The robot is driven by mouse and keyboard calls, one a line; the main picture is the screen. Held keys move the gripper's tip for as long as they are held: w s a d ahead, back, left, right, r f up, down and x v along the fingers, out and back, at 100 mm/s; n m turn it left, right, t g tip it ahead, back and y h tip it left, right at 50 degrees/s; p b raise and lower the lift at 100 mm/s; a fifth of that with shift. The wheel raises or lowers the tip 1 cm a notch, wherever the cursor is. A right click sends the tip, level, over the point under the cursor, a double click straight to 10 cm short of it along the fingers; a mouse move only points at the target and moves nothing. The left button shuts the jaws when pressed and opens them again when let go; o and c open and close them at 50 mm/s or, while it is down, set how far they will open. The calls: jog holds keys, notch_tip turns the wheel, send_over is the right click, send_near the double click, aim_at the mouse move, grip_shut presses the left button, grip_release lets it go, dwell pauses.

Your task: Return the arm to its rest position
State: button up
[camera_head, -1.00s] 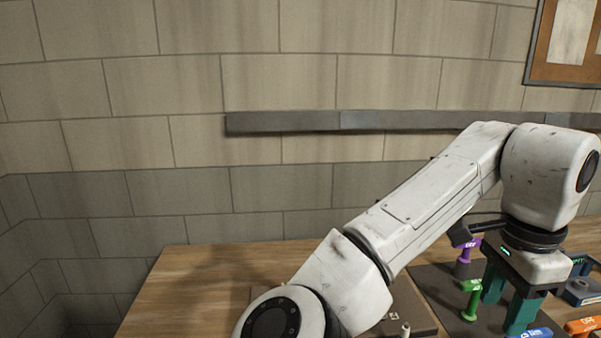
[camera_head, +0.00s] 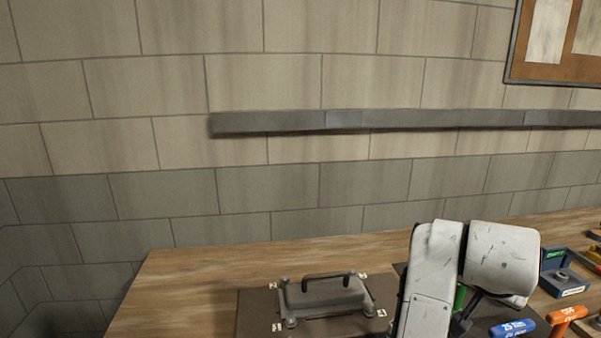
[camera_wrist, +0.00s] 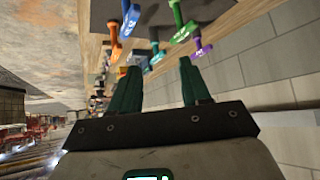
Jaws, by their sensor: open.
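My arm shows low at the right of the head view, white and folded, in front of the bench. My gripper (camera_wrist: 160,88) shows in the wrist view with its two green fingers apart and nothing between them. It is hidden in the head view. In the wrist view, coloured-handled tools lie beyond the fingertips, apart from them: a blue one (camera_wrist: 130,20), a green one (camera_wrist: 184,30) and a purple one (camera_wrist: 203,50).
The wooden bench (camera_head: 190,280) runs along the block wall. A grey handled cover (camera_head: 325,295) sits on a dark mat. Blue (camera_head: 512,328) and orange (camera_head: 567,314) handles and a blue tray (camera_head: 563,284) lie at the right. The bench's left end is clear.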

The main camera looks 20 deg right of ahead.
jog(key=s+a+f+n+t+y, duration=0.1)
jog(key=s+a+f+n+y, duration=0.3)
jog(key=a+f+n, duration=0.55)
jog(key=s+a+f+n+t+y, duration=0.1)
jog(key=s+a+f+n+y, duration=0.3)
jog(key=a+f, duration=1)
jog(key=s+d+f+g+b, duration=0.1)
jog(key=s+f+g+b, duration=0.1)
jog(key=s+f+b, duration=0.3)
jog(key=s+d+f+g+b, duration=0.2)
jog(key=s+f+b, duration=0.2)
jog(key=f, duration=0.8)
jog(key=shift+s+b, duration=0.35)
jog(key=shift+b, duration=0.15)
